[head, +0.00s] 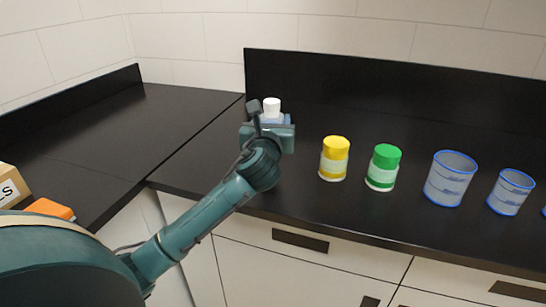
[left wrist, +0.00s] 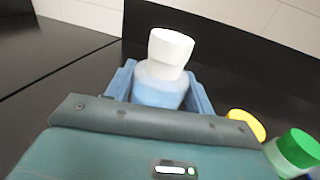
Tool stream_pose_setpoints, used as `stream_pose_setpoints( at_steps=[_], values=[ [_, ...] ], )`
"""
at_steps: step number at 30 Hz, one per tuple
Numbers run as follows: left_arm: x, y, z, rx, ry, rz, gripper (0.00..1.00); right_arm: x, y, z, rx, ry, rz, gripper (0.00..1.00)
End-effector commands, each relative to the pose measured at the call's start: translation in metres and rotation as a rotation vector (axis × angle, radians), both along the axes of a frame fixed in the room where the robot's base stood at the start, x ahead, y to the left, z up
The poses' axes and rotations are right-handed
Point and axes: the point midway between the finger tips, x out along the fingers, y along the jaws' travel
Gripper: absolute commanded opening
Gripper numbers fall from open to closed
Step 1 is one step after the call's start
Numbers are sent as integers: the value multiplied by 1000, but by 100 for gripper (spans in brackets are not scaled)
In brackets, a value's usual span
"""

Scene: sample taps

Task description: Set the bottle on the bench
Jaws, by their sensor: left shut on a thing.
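The bottle has a white cap and a pale blue body. In the left wrist view the bottle (left wrist: 163,85) stands about upright between the blue fingers of my left gripper (left wrist: 160,92), which is shut on it. In the head view the bottle's white cap (head: 271,106) shows above my left gripper (head: 272,122), and the gripper hides most of its body. The gripper is over the black bench (head: 310,215), near the corner. I cannot tell whether the bottle's base touches the bench. My right gripper is not in view.
A yellow-capped jar (head: 334,158) and a green-capped jar (head: 383,167) stand right of my left gripper. Blue-rimmed beakers (head: 450,178) (head: 510,191) stand further right. A black backsplash (head: 400,100) runs behind. The left bench section (head: 100,125) is clear. An orange item (head: 50,208) is at far left.

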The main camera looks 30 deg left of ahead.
Motion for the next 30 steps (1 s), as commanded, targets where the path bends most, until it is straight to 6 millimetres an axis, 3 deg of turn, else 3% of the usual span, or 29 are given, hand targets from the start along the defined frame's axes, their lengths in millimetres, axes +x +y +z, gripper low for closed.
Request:
stream_pose_setpoints(
  at_steps=[14,24,25,30],
  values=[
    [0,0,-56,0,-1,-1,24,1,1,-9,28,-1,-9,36],
    [0,0,-58,2,-4,-1,24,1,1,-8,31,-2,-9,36],
    [0,0,-59,1,-2,-1,54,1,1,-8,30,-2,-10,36],
    [0,0,-59,1,-3,-1,68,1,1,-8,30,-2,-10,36]
  ],
)
